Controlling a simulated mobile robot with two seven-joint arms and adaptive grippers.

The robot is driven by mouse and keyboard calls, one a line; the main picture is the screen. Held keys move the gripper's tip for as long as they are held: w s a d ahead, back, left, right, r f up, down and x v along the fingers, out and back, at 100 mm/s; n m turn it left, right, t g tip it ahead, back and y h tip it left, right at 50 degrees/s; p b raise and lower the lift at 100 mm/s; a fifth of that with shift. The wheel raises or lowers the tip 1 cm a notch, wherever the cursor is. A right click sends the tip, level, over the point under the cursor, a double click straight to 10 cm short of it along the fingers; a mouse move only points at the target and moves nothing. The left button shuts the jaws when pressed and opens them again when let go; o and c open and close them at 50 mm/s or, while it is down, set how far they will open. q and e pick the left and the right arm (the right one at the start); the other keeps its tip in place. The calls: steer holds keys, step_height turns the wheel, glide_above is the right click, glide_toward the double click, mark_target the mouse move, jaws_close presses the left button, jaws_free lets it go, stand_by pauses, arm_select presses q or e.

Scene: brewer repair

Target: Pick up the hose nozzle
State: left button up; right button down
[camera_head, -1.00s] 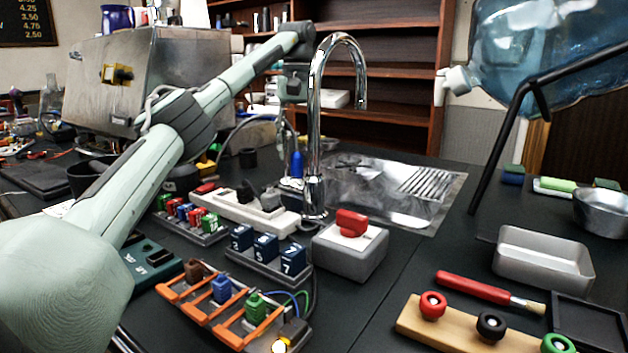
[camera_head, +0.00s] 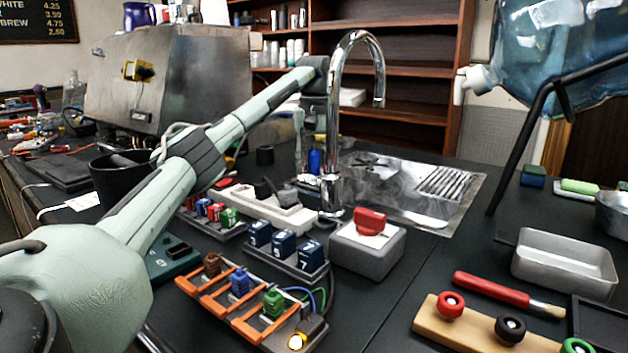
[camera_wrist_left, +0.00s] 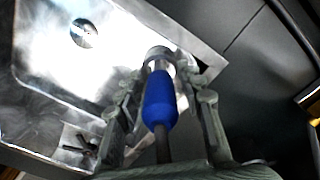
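The hose nozzle (camera_head: 314,161) has a blue grip and stands upright beside the chrome faucet, at the sink's near left corner. It also shows in the left wrist view (camera_wrist_left: 159,101), with a metal tip and a dark lower stem. My left gripper (camera_head: 306,130) reaches down over it, partly hidden behind the faucet. In the left wrist view my left gripper (camera_wrist_left: 168,90) is open, with one finger on each side of the blue grip and gaps visible between. My right gripper is not in view.
The tall faucet (camera_head: 334,130) stands just in front of my left gripper. The metal sink (camera_head: 462,208) is to the right. A grey box with a red knob (camera_head: 369,246) and a rack of blue numbered blocks (camera_head: 284,246) sit nearer. A white power strip (camera_head: 268,209) lies left.

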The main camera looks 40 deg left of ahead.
arm_select(q)
jaws_close()
steer(key=shift+r, duration=5)
